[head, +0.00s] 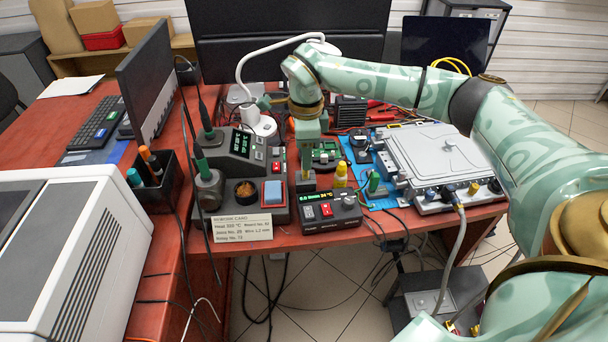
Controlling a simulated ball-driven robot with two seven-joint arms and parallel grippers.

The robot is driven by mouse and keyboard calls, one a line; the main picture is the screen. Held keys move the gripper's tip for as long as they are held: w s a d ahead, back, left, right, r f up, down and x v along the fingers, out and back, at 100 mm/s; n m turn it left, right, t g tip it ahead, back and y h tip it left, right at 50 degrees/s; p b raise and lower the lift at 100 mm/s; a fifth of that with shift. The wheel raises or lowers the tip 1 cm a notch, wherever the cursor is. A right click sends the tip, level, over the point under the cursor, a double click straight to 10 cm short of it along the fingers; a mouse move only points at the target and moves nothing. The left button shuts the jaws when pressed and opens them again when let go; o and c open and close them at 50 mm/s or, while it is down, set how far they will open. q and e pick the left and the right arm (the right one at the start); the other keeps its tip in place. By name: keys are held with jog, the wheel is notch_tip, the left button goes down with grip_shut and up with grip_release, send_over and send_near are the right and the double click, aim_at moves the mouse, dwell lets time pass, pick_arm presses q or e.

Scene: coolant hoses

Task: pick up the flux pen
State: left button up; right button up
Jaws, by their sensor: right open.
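I cannot tell for sure which thing is the flux pen. A small yellow-capped bottle or pen (341,175) stands upright behind the small control box, just right of my right gripper. Teal- and orange-capped pens (151,160) stand in a black holder (158,192) at the left. My right gripper (306,178) points down over the bench between the soldering station and the yellow-capped thing. It is open, and I see nothing held; its fingertips are small and partly hard to make out. My left gripper is out of view.
The soldering station (242,150), its iron stands, and a small control box (330,211) crowd the bench front. A grey metal case (440,157) fills the right, with a hose at its front. A monitor (147,85) stands left. Cables hang over the front edge.

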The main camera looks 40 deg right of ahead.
notch_tip(320, 180, down, 5)
jog(key=shift+w+f+b, duration=0.1)
jog(key=shift+f+b, duration=0.05)
jog(key=shift+b, duration=1.05)
jog(key=shift+r, duration=0.2)
grip_shut()
jog(key=shift+r, duration=0.1)
notch_tip(320, 180, up, 10)
jog(key=p, duration=0.4)
